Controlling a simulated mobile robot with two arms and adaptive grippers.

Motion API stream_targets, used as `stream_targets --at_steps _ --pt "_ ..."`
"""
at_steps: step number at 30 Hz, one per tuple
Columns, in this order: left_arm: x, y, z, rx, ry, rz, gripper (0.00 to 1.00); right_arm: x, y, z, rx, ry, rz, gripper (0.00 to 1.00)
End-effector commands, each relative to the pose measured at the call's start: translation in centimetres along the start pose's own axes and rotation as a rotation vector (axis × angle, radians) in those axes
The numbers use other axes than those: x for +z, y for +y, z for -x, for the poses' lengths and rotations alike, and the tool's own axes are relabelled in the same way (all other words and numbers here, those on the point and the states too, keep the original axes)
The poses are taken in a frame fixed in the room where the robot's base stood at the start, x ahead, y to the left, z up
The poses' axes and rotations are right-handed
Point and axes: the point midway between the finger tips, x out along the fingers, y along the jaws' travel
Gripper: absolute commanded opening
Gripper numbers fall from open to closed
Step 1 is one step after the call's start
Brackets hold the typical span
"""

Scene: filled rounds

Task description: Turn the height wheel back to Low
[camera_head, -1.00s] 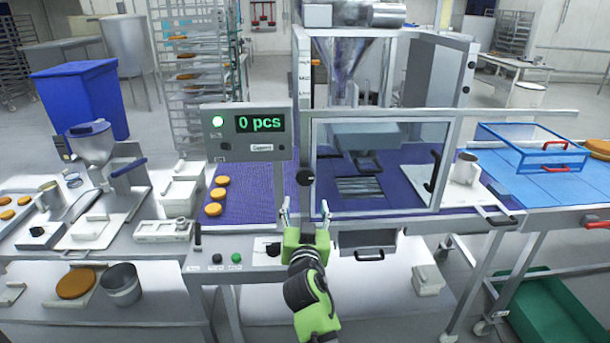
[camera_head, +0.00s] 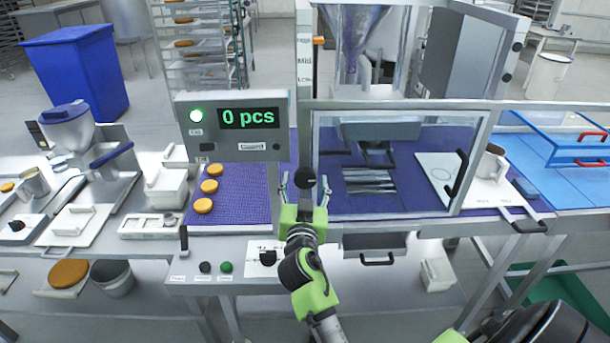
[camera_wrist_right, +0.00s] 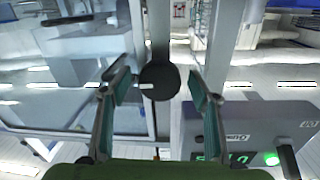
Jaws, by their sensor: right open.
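The height wheel appears to be the round black knob (camera_head: 305,177) on the machine's upright post, left of the clear guard. In the right wrist view the black wheel (camera_wrist_right: 162,76) shows a short white mark on its left side. Its Low label cannot be read in either view. My right gripper (camera_head: 304,192) is open, with one finger on each side of the wheel in the picture. The wrist view also shows the open fingers (camera_wrist_right: 156,88) on both sides of it; contact is not visible. My left gripper is not in view.
The display box (camera_head: 236,127) reads "0 pcs" with a lit green lamp, close left of the wheel. The clear guard (camera_head: 400,165) with a black handle stands close right. Orange rounds (camera_head: 209,186) lie on the purple belt.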

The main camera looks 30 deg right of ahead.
Motion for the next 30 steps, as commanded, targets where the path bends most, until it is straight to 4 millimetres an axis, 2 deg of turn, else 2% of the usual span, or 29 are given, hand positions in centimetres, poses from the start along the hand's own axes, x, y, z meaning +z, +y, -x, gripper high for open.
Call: stream_targets --at_steps 8,12,13,23,30 --pt "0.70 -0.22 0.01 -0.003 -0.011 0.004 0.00 0.01 0.01 0.04 0.000 0.000 0.001 0.56" --pt "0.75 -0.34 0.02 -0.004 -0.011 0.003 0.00 0.01 0.01 0.03 0.000 0.000 0.001 0.20" --pt "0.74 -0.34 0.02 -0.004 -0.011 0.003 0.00 0.01 0.01 0.02 0.000 0.000 0.001 0.18" --pt "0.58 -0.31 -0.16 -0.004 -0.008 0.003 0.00 0.07 0.01 0.00 0.000 0.002 0.027 0.18" --pt "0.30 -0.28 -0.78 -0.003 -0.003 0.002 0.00 0.16 0.05 0.00 -0.001 0.010 0.146 0.18"
